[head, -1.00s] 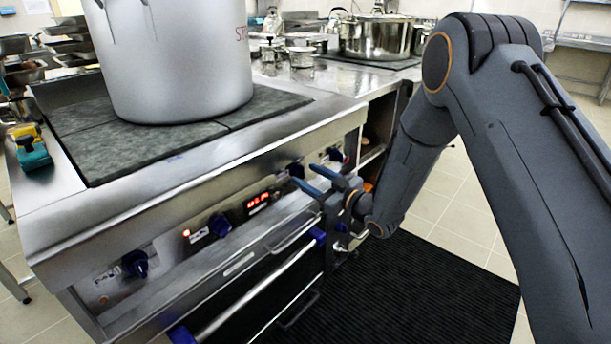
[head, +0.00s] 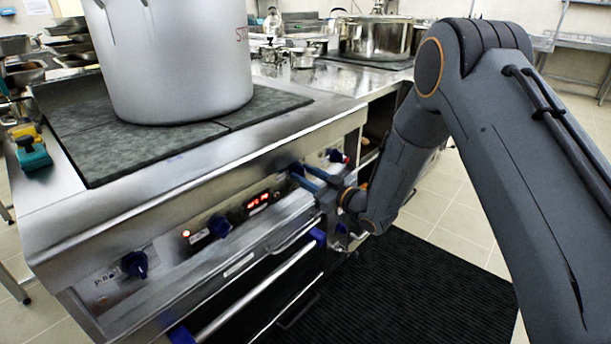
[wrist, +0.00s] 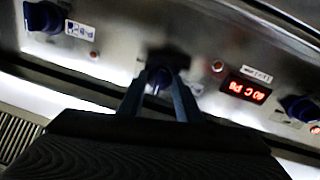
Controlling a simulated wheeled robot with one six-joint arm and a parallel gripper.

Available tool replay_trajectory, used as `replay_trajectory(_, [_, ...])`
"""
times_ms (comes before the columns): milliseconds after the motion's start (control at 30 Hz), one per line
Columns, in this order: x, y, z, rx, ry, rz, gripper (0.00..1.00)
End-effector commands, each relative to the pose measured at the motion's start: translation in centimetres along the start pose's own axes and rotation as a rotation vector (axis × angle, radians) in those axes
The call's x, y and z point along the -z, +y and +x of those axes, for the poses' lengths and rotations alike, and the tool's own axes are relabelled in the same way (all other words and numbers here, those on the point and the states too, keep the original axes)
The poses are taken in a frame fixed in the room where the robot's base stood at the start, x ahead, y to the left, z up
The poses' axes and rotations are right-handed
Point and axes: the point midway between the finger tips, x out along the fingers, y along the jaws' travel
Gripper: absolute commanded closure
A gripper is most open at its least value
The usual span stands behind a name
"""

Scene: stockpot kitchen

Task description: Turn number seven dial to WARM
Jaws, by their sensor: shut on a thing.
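A dark blue dial (wrist: 157,79) sits on the steel front panel of the stove, in the middle of the wrist view. My gripper (wrist: 160,84) is shut on it, with one blue finger on each side. In the head view my gripper (head: 302,174) is at the right part of the panel and its fingers mostly hide this dial. I cannot read a number or the word WARM by it, nor tell its exact pointer angle.
A red lit display (head: 258,202) is beside the held dial. Other blue dials (head: 135,263) (head: 220,226) (head: 335,155) line the panel. A large stockpot (head: 180,60) stands on the stove top. An oven handle (head: 260,290) runs below the panel.

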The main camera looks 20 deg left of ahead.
Motion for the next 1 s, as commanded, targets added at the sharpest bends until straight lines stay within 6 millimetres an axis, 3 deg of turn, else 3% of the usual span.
replay_trajectory(267, [0.11, 0.07, -0.03, 0.001, -0.01, 0.139, 0.91])
replay_trajectory(1000, [0.12, 0.37, -0.04, 0.009, -0.054, 0.77, 0.91])
